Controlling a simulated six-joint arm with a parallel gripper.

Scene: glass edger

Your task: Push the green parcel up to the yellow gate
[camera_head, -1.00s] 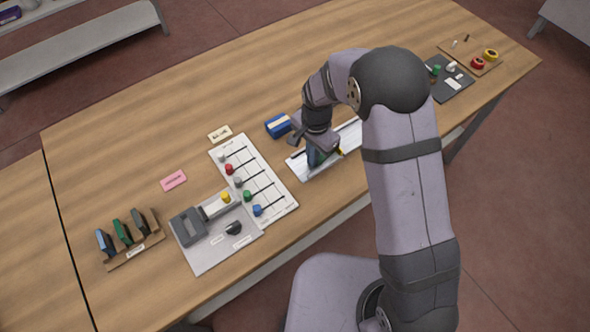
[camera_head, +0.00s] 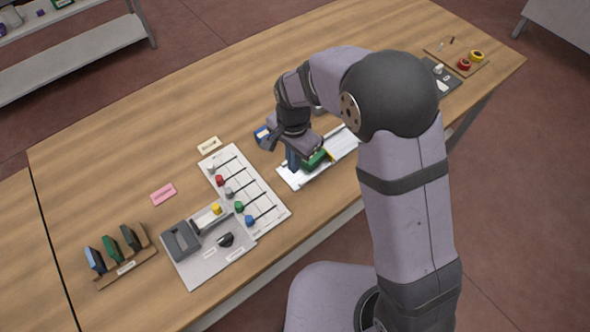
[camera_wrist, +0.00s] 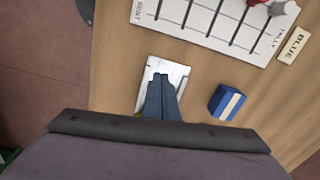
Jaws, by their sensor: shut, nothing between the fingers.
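The green parcel (camera_head: 314,160) lies on the white track (camera_head: 290,180) in the head view, partly covered by my gripper. The yellow gate (camera_head: 331,155) shows as a thin yellow edge just right of the parcel; I cannot tell whether they touch. My gripper (camera_head: 292,162) is shut and empty, its fingertips low over the track on the parcel's left side. Whether the fingers touch the parcel is unclear. In the wrist view the shut fingers (camera_wrist: 160,95) reach over the near part of the white track (camera_wrist: 178,72); the parcel is hidden there.
A blue box with a pale stripe (camera_wrist: 227,102) stands beside the track, behind my gripper in the head view. A white board with coloured pieces (camera_head: 262,207) lies left of the track, and a grey device plate (camera_head: 205,265) is farther left. Bare table lies behind.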

